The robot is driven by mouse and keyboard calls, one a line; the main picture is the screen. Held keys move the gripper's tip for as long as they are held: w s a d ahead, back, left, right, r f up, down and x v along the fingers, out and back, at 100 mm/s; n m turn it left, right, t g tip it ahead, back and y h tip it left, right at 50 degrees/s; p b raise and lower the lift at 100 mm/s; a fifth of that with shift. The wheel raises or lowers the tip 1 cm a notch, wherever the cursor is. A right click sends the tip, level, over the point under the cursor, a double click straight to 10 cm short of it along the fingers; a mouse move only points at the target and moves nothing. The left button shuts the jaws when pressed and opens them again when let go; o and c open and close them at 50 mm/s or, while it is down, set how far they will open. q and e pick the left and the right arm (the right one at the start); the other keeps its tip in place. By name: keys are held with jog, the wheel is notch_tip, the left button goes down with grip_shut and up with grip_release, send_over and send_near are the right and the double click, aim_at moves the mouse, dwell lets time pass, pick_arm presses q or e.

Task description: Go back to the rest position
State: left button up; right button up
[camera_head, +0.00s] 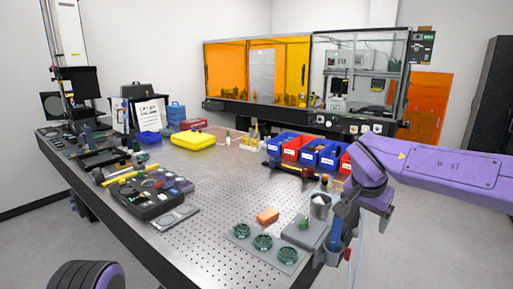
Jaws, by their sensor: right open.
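My right arm (440,172), purple, comes in from the right. My right gripper (338,236) points down at the front right edge of the perforated metal table (225,186). Its jaws are open. A blue handle-like shape shows at the jaws; I cannot tell whether it lies between them or behind them. Part of my left arm (88,275) shows at the bottom left; its gripper is out of the picture.
Near the right gripper are a grey plate with green round parts (263,242), an orange block (267,216) and a grey cup (320,206). Blue and red bins (307,152), a yellow case (193,139) and a black tray (148,203) stand farther off. The table's middle is clear.

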notch_tip(320, 180, down, 13)
jog(key=w+d+m+t+h, duration=0.2)
jog(key=d+m+t+h, duration=0.15)
jog(key=m+h, duration=0.2)
jog(key=s+a+f+n+t+y+b, duration=0.1)
jog(key=s+f, duration=0.2)
jog(key=f, duration=0.4)
jog(key=s+a+f+n+t+y, duration=0.1)
jog(key=s+f, duration=0.2)
jog(key=f, duration=0.4)
pick_arm(q)
jog(key=f+b, duration=0.2)
jog(key=f, duration=0.1)
jog(key=shift+w+f, duration=0.2)
pick_arm(e)
jog(key=s+d+f+n+g+y, duration=0.1)
jog(key=s+f+n+g, duration=0.1)
jog(key=s+f, duration=0.4)
jog(key=s+d+f+n+g+y, duration=0.1)
jog(key=s+f, duration=0.6)
jog(key=s, duration=0.7)
jog(key=s+f+n+g+y, duration=0.1)
jog(key=s+f+n+g, duration=0.2)
jog(key=s+f, duration=0.4)
jog(key=s, duration=0.4)
jog(key=shift+d, duration=0.4)
jog(key=shift+f, duration=0.1)
